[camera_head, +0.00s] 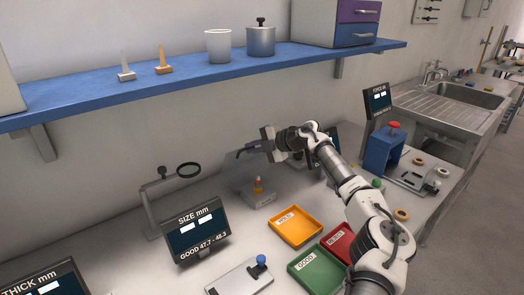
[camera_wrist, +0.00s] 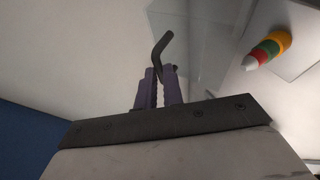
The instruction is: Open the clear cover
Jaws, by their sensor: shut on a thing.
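The clear cover (camera_head: 238,172) is a faint see-through panel beside a small light base (camera_head: 262,201) at the back of the bench. It also shows in the wrist view (camera_wrist: 195,30) as a pale transparent sheet. My gripper (camera_head: 249,149) is above the base, at the cover's upper edge. In the wrist view its purple fingers (camera_wrist: 159,82) are shut on a dark bent handle (camera_wrist: 162,46). The handle's join to the cover is hard to make out. A small orange, green and red piece with a white tip (camera_head: 258,185) stands on the base.
A blue shelf (camera_head: 200,83) runs above the bench. A magnifier stand (camera_head: 150,205) and a size display (camera_head: 195,232) stand left of the cover. A yellow tray (camera_head: 318,235), green tray (camera_head: 292,268) and red tray (camera_head: 325,239) lie in front.

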